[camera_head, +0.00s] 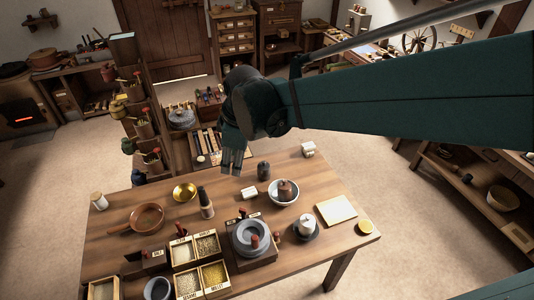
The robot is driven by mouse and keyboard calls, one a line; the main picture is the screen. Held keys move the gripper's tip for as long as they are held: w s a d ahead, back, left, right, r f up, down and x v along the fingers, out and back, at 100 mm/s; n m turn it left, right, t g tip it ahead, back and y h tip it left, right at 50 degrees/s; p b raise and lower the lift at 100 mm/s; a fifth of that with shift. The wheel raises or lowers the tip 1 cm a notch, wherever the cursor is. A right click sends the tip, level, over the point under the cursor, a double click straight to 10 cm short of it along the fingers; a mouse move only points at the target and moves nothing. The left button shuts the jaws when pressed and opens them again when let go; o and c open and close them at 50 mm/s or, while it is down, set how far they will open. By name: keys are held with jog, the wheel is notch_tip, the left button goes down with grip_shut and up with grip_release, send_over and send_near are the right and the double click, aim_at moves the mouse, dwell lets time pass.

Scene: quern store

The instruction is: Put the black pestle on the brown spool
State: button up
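No object is clear enough for me to name it surely as the black pestle. A tall dark upright thing with a pale lower part (206,203) stands left of the table's middle, and a short black rounded thing (264,171) stands near the far edge. The brown spool is also not certain; a brown knobbed thing (286,189) sits in a white bowl (284,200) right of the middle. My gripper (232,168) hangs fingers down over the table's far edge, up and left of the black rounded thing. Nothing shows clearly between its fingers; their gap is too small to judge.
The far left table top is freer.

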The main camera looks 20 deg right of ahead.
jog(key=s+d+r+m+t, duration=0.2)
jog(key=s+d+m, duration=0.2)
jog(key=s+m, duration=0.2)
jog(key=s+d+r+m+t+h, duration=0.1)
jog(key=s+d+m, duration=0.4)
jog(key=s, duration=0.5)
jog(key=shift+d+r+m+t, duration=0.35)
jog(key=shift+m+t, duration=0.25)
jog(key=shift+m, duration=0.2)
jog(key=shift+f+b, duration=0.9)
